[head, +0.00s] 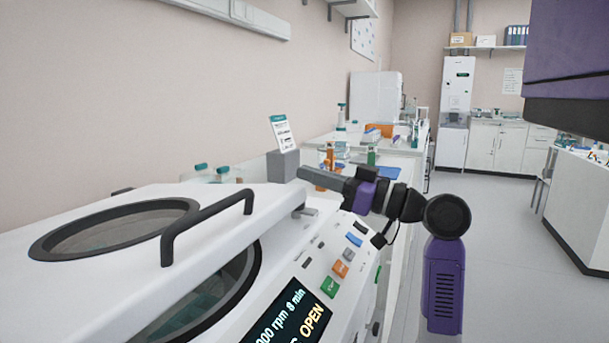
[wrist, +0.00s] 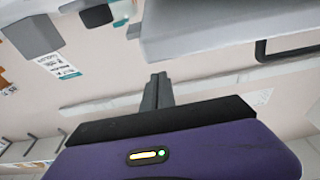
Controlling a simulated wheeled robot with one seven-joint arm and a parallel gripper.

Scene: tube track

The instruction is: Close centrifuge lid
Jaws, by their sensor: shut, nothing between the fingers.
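The white centrifuge (head: 265,300) fills the lower left of the head view. Its white lid (head: 225,200) has a dark-ringed round window (head: 115,228) and a dark bar handle (head: 205,225). The lid is raised, with the dark-rimmed bowl (head: 215,295) showing beneath it. The display (head: 290,315) reads OPEN. In the wrist view, a pale panel (wrist: 225,30) and a dark handle (wrist: 285,50) show at the upper right. My gripper (head: 308,174) is shut and empty, to the right of the handle; its closed fingers (wrist: 158,80) also show in the wrist view. Contact with the lid cannot be told.
A grey block with a card (head: 283,160) stands behind the lid. Coloured buttons (head: 340,268) line the centrifuge's front panel. A bench with bottles and a blue mat (head: 388,172) lies beyond. Open floor (head: 490,260) is at the right.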

